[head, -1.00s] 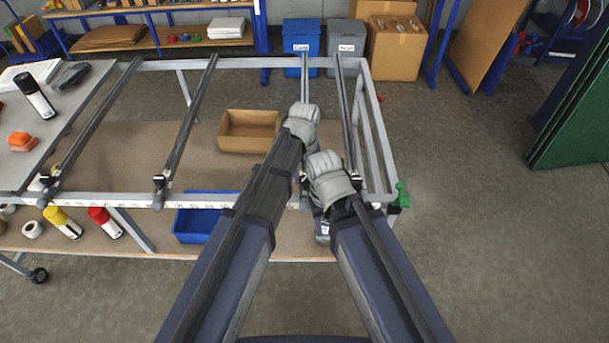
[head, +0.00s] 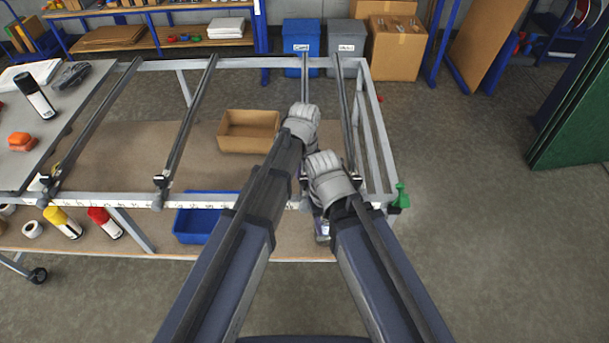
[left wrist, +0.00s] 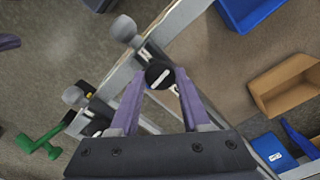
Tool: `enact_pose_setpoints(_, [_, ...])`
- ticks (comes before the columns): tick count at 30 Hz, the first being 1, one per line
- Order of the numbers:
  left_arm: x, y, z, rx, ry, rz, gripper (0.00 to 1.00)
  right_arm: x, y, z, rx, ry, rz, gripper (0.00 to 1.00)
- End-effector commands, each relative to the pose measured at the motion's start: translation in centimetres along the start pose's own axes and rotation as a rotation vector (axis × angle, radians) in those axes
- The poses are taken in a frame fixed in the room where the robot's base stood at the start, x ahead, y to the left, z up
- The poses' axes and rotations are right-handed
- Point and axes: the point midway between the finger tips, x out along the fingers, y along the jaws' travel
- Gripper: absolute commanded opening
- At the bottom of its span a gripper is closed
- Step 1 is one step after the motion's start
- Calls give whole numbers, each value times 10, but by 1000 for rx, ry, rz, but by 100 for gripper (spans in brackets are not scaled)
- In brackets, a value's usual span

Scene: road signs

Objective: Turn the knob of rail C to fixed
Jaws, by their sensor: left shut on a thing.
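In the left wrist view, my left gripper (left wrist: 160,80) has its two purple fingers closed on a round black knob (left wrist: 158,74) with a white mark. The knob sits at the near end of a rail, by the frame's front bar. In the head view this is the third rail (head: 305,75) from the left; its knob is hidden by my left arm. No rail letter is readable. My right gripper (head: 326,180) is low beside the left one, its fingers hidden in the head view. Purple tips at the left wrist view's edge may be its fingers.
Another rail (head: 344,95) runs close on the right, by the frame's end and a green clamp (head: 402,196). A second rail (head: 190,125) has a knob at left. A cardboard tray (head: 248,131) and a blue bin (head: 203,217) lie on the lower shelf.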

Motion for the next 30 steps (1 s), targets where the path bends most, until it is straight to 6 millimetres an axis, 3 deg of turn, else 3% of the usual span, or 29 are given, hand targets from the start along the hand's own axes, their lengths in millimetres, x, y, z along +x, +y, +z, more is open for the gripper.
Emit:
enact_pose_setpoints(9, [0, 0, 0, 102, -1, 0, 0, 0, 0, 0, 0, 0, 0, 50])
enact_pose_setpoints(25, [0, 0, 0, 121, 0, 0, 0, 0, 0, 0, 0, 0, 0, 50])
enact_pose_setpoints(26, [0, 0, 0, 121, 0, 0, 49, 0, 0, 0, 0, 0, 0, 50])
enact_pose_setpoints(30, [0, 0, 0, 120, 0, 0, 65, 0, 0, 0, 0, 0, 0, 50])
